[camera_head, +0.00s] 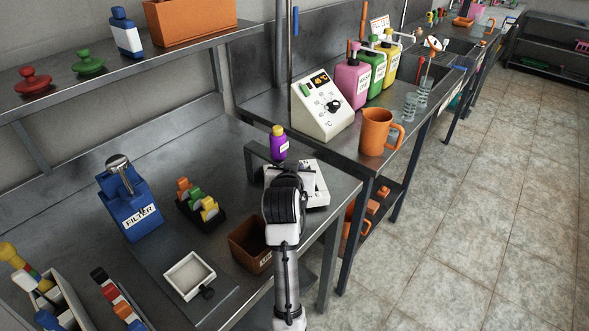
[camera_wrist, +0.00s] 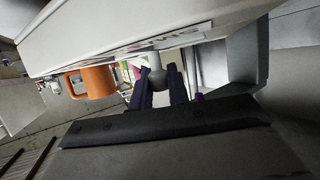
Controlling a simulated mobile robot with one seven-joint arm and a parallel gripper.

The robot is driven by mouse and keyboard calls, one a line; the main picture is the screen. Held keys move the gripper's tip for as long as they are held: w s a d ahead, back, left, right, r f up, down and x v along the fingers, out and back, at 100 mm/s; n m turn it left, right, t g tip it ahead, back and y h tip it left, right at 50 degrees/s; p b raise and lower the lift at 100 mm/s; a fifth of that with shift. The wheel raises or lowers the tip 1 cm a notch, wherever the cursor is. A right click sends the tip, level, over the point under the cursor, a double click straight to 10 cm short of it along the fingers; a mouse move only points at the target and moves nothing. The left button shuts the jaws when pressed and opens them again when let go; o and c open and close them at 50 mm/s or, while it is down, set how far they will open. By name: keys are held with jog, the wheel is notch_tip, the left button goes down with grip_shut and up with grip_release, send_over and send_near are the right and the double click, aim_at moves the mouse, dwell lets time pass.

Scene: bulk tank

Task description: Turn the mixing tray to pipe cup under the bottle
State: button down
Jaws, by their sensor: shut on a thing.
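The white mixing tray (camera_head: 318,190) is on the metal bench near its right edge, partly hidden behind my arm. A purple bottle (camera_head: 279,143) with a yellow cap stands upright on a grey stand (camera_head: 256,152) above it. My gripper (camera_wrist: 157,88) shows in the wrist view, its two dark fingers shut on a round grey knob (camera_wrist: 156,62) below a large pale body, apparently the tray (camera_wrist: 110,25). A printed strip runs along that body, too oblique to read. In the head view my wrist hides the fingers. I cannot tell which cup is under the bottle.
A blue FILTER box (camera_head: 130,208) and a colored rack (camera_head: 201,203) are further left. An orange jug (camera_head: 377,132) stands on the neighboring bench.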

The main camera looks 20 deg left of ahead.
jog(key=c, duration=1.3)
grip_release()
jog(key=shift+c, duration=0.2)
